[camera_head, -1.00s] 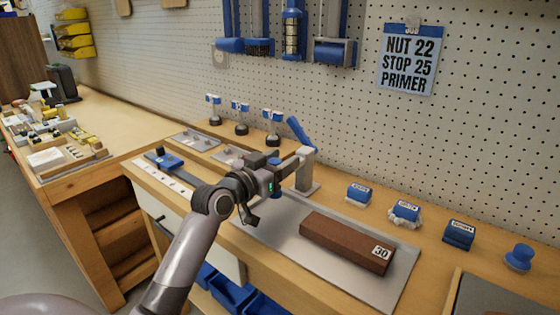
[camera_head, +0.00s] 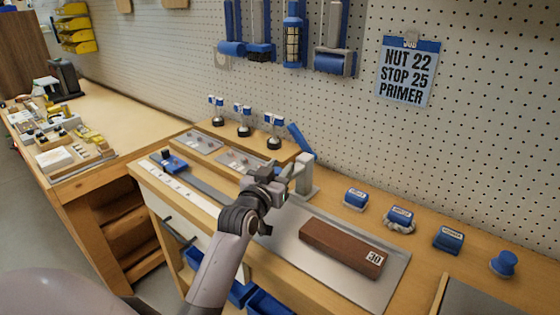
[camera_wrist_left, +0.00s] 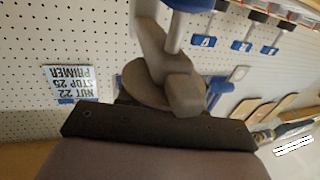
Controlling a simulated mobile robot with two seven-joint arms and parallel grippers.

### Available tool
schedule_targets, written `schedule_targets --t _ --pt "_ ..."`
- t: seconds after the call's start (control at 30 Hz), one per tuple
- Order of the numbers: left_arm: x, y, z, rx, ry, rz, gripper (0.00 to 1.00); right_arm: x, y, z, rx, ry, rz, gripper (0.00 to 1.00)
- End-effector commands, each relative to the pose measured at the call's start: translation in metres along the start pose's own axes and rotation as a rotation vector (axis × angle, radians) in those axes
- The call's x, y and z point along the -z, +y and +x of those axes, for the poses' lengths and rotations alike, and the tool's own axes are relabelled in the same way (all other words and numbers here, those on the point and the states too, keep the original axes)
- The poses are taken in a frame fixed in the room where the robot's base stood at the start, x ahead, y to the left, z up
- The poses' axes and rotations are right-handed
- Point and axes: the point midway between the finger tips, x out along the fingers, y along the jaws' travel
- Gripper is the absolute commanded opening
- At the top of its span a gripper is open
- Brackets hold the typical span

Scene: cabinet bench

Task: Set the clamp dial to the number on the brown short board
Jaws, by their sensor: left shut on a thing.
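The brown board (camera_head: 335,245) lies on the grey metal plate and bears a white label reading 30. The clamp (camera_head: 304,176) stands behind the plate, with a grey post and a blue lever (camera_head: 300,140). My left gripper (camera_head: 268,176) is at the clamp's left side, shut on what looks like its dial; arm and gripper hide the dial's face and number. In the left wrist view, a grey part and a round tan part (camera_wrist_left: 148,84) sit close in front of the gripper, beneath a grey shaft with a blue end (camera_wrist_left: 190,4). My right gripper is not in view.
A sign (camera_head: 408,72) on the pegboard reads NUT 22, STOP 25, PRIMER. Several blue-topped items, including a blue knob (camera_head: 504,264), stand right of the clamp. A blue slider (camera_head: 174,162) sits on a rail at left. Blue bins (camera_head: 242,293) are below the bench.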

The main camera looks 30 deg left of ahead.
Motion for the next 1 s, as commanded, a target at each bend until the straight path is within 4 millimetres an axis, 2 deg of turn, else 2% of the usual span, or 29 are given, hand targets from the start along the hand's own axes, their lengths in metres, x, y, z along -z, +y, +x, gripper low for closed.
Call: schedule_targets --t 0.03,0.37,0.4,0.43,0.47,0.77,1.0 --pt "0.007 -0.001 0.001 0.01 0.014 0.005 0.05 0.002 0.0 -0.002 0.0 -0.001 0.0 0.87" --pt "0.007 -0.002 0.001 0.015 0.018 0.008 0.05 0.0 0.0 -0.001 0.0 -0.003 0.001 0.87" --pt "0.007 -0.002 0.001 0.015 0.018 0.008 0.45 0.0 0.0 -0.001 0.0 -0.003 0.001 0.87" --pt "0.007 -0.001 0.001 0.014 0.018 0.008 0.55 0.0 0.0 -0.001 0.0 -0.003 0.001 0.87" --pt "0.007 -0.001 0.001 0.014 0.017 0.007 0.58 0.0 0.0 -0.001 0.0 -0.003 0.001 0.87" --pt "0.003 -0.001 -0.001 0.012 0.008 0.005 0.58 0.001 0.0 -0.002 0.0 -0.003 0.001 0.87" --pt "0.005 0.0 -0.021 0.011 0.006 0.005 0.58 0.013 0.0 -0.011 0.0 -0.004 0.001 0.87"
